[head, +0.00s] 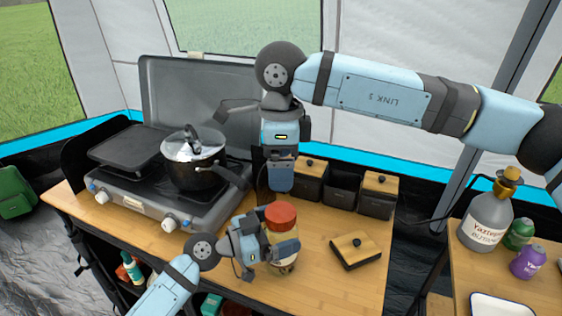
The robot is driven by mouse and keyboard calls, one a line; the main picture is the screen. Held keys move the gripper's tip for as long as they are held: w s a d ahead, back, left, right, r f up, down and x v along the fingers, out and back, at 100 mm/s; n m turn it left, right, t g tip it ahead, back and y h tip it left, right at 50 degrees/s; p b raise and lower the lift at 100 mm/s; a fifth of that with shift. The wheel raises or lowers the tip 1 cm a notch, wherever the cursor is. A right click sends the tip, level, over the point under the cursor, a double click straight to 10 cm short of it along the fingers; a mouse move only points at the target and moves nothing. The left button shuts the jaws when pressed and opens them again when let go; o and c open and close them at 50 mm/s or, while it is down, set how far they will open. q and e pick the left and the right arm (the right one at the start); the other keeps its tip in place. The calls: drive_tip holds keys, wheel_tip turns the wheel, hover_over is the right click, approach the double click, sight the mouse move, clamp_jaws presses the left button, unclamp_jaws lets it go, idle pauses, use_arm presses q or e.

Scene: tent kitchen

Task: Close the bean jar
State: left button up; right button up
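The bean jar (283,265) is a glass jar with pale brown contents, upright on the wooden counter. A red lid (281,214) sits on its mouth; I cannot tell whether it is screwed tight. My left gripper (282,249) is at the jar's side below the lid, with its fingers around the body, and appears shut on it. My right gripper (280,186) hangs from above, pointing down, behind and above the red lid and apart from it. Its fingertips are not clear enough to show whether they are open.
A stove (155,203) with a lidded pot (193,160) stands at left. Black canisters (342,190) line the back; the middle one is open. A loose wooden lid (355,251) lies right of the jar. A side table at right holds a grey bottle (484,222).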

use_arm(q)
drive_tip(key=shift+s+a+f, duration=0.1)
drive_tip(key=shift+s+a, duration=0.05)
drive_tip(key=shift+a, duration=0.35)
drive_tip(key=b+v, duration=0.3)
drive_tip(key=v, duration=0.9)
drive_tip(key=shift+s+a, duration=0.25)
drive_tip(key=shift+a, duration=0.1)
use_arm(e)
wheel_tip(320, 180, down, 3)
